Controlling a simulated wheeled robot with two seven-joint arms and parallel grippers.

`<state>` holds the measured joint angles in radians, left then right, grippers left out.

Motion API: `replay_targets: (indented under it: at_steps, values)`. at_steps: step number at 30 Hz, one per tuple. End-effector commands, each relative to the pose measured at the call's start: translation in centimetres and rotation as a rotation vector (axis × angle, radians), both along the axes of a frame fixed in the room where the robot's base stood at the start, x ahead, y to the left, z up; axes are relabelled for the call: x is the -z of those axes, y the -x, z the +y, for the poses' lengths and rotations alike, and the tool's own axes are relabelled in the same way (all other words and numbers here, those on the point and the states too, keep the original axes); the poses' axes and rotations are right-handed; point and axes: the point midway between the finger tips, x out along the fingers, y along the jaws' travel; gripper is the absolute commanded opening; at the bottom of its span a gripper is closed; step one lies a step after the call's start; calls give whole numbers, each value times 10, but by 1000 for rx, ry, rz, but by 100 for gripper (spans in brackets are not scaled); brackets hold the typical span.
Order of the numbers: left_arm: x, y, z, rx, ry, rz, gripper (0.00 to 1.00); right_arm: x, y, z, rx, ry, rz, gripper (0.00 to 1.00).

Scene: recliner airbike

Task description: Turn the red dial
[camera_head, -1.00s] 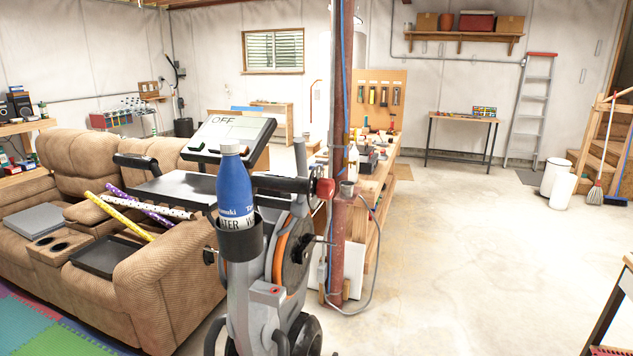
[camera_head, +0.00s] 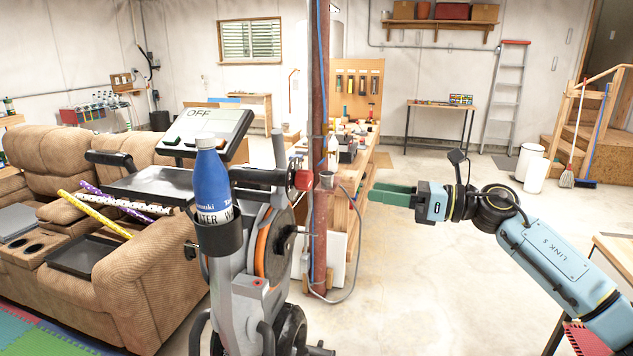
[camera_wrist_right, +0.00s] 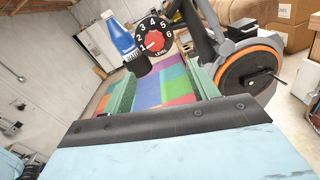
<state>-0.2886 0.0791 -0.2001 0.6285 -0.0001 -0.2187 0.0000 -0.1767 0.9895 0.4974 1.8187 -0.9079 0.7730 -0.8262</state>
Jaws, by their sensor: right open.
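The red dial (camera_head: 303,180) sits on the end of the air bike's black handle in the head view. In the right wrist view the red dial (camera_wrist_right: 154,41) faces the camera, on a black plate numbered 1 to 6 and marked LEVEL. Its pointer looks to be near 1. My right gripper (camera_head: 390,194) has green fingers, is open and empty, and points left toward the dial with a clear gap between them. In the wrist view its fingers (camera_wrist_right: 163,88) stand apart below the dial. My left gripper is not in view.
A blue bottle (camera_head: 211,188) stands in the bike's holder beside the handle. A reddish-brown post (camera_head: 319,240) rises just right of the dial, with a grey hose beside it. The bike's screen (camera_head: 207,132) reads OFF. Open concrete floor (camera_head: 420,280) lies to the right.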

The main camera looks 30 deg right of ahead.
Motion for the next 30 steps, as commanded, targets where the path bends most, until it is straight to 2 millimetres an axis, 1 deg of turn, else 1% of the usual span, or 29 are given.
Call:
replay_targets:
  at_steps: [1,3,8,24,30]
  values:
    - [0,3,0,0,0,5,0,-6,2,5,-15,39,-16,59]
    - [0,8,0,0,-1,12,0,-10,1,10,-25,63,-26,59]
    - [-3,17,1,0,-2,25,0,-11,-10,18,-26,62,-28,59]
    - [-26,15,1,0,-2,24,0,-12,-71,66,-22,54,-27,59]
    - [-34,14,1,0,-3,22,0,-11,-91,82,-22,55,-26,59]
